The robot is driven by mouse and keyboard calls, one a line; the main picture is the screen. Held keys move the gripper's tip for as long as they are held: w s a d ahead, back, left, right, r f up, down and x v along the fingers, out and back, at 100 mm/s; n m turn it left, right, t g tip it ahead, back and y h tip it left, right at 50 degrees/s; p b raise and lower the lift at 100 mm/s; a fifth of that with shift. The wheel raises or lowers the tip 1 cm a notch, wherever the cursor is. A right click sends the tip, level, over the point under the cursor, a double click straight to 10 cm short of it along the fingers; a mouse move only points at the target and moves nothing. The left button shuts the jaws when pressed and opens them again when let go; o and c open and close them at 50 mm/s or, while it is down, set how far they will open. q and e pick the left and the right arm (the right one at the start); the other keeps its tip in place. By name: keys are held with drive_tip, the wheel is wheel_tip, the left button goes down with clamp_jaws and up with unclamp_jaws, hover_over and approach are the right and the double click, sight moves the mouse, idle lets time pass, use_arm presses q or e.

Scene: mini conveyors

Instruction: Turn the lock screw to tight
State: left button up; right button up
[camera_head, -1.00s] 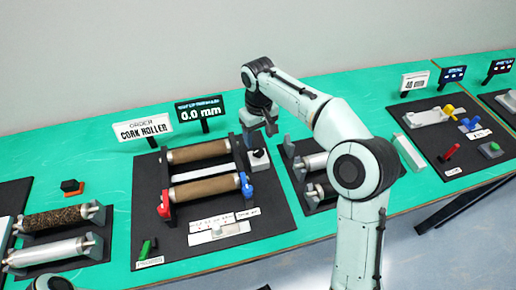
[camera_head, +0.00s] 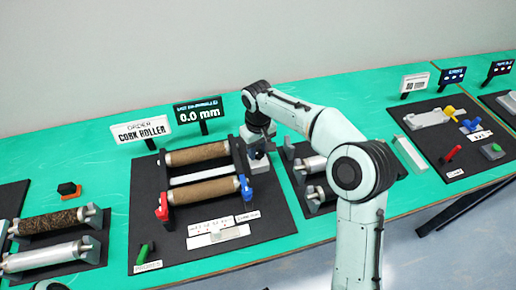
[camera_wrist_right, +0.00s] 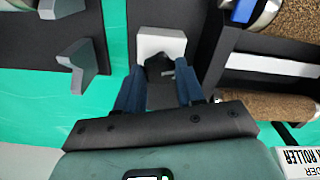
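The mini conveyor with two cork rollers (camera_head: 206,191) stands on a black board in the middle of the head view. It has a red part (camera_head: 162,207) at its front left and a blue part (camera_head: 246,188) at its front right. A pale block (camera_head: 259,165), probably the lock screw's mount, sits by its back right corner. It also shows in the wrist view (camera_wrist_right: 161,43), with a dark notch or knob at its near edge. My right gripper (camera_wrist_right: 160,72) is open, its fingers apart just at the block. The screw itself is not clear. My left gripper is not in view.
Signs reading CORK ROLLER (camera_head: 140,130) and 0.0 mm (camera_head: 198,112) stand behind the conveyor. Other roller stands are close on the left (camera_head: 50,224) and right (camera_head: 312,165). A white strip (camera_head: 215,234) and a green piece (camera_head: 145,252) lie in front.

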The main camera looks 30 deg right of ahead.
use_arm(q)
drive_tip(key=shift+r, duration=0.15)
use_arm(e)
drive_tip(key=shift+m, duration=0.4)
drive_tip(key=m+p, duration=0.1)
drive_tip(key=m, duration=0.2)
drive_tip(key=shift+r+m, duration=0.1)
drive_tip(key=shift+m, duration=0.3)
drive_tip(key=m+p, duration=0.2)
drive_tip(key=m, duration=0.4)
drive_tip(key=m+p, duration=0.1)
drive_tip(key=m, duration=0.4)
drive_tip(key=shift+m, duration=0.3)
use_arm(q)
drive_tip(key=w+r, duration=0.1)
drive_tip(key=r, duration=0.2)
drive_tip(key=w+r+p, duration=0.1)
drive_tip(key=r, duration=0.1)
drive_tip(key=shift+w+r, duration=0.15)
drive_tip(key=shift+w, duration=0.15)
use_arm(e)
drive_tip(key=m, duration=0.4)
drive_tip(key=shift+m, duration=0.4)
drive_tip(key=shift+m, duration=0.3)
drive_tip(key=o, duration=1.1)
drive_tip(key=shift+c, duration=0.2)
